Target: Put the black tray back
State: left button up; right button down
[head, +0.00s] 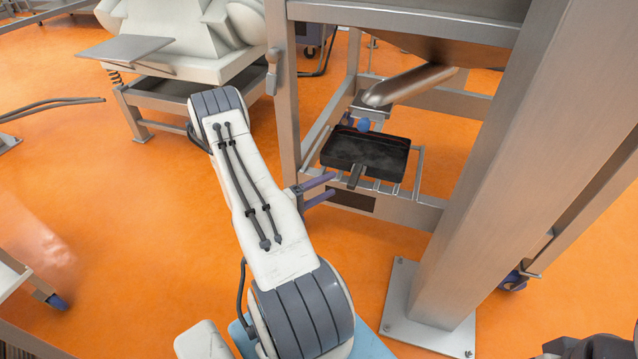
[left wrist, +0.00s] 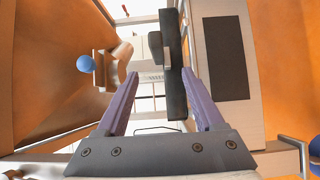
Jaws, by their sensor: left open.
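The black tray (head: 365,150) is a shallow, dark, rectangular pan with a short handle (head: 356,176) on its near side. It rests on a metal rack inside the steel frame, below a slanted metal chute. My left gripper (head: 334,184) has two purple fingers, spread apart and empty, just to the left of the handle and close to it. In the left wrist view the tray (left wrist: 176,95) appears edge-on ahead of the open fingers (left wrist: 160,73), nearer the right finger, which partly covers it. Contact with the handle cannot be seen.
The metal chute (head: 410,84) hangs above the tray. A blue ball-like part (head: 363,125) is at the tray's far edge. Steel posts (head: 284,100) stand left of the tray, and a thick column (head: 520,160) stands to the right. Orange floor (head: 140,220) is open at left.

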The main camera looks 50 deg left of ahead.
pick_arm(q)
jog(key=shift+s+a, duration=0.1)
jog(key=shift+s, duration=1.15)
